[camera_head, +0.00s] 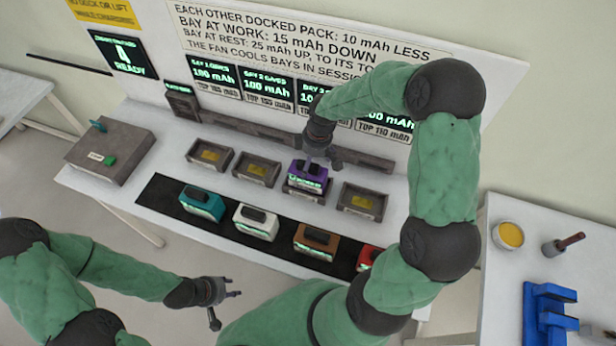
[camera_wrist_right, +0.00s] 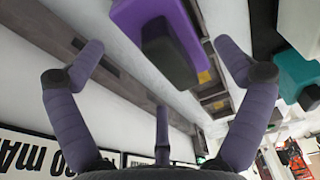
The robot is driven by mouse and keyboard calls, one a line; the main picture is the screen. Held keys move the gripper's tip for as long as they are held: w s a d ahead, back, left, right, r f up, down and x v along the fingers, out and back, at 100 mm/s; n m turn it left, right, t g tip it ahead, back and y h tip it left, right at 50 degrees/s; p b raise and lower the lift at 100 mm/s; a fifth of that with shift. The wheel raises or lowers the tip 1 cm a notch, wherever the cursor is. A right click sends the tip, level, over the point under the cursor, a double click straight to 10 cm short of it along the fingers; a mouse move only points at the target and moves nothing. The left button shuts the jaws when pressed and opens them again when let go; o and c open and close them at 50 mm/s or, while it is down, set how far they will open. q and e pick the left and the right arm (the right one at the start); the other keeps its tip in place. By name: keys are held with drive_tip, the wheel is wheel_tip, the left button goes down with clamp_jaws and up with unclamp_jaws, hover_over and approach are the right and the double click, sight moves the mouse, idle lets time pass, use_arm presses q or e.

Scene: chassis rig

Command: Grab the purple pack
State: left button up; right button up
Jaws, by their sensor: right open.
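The purple pack (camera_head: 308,177) sits upright in the third bay from the left of the row on the bench. My right gripper (camera_head: 320,157) is just behind and above it and partly covers its top. In the right wrist view the purple pack (camera_wrist_right: 150,28), with its dark handle, lies ahead of the spread fingers of my right gripper (camera_wrist_right: 160,60). Nothing is held there, and whether a finger touches the pack cannot be told. My left gripper (camera_head: 225,299) is open and empty in front of the bench.
Teal (camera_head: 202,203), white (camera_head: 256,221), orange (camera_head: 316,241) and red (camera_head: 370,257) packs stand on a black strip in front. The other bays, such as the rightmost one (camera_head: 361,201), are empty. A grey switch box (camera_head: 108,150) is at left. A side table (camera_head: 500,290) is at right.

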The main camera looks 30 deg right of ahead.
drive_tip(key=f, duration=0.5)
drive_tip(key=shift+w+a+b, duration=0.3)
drive_tip(key=shift+b, duration=0.05)
drive_tip(key=c, duration=1.6)
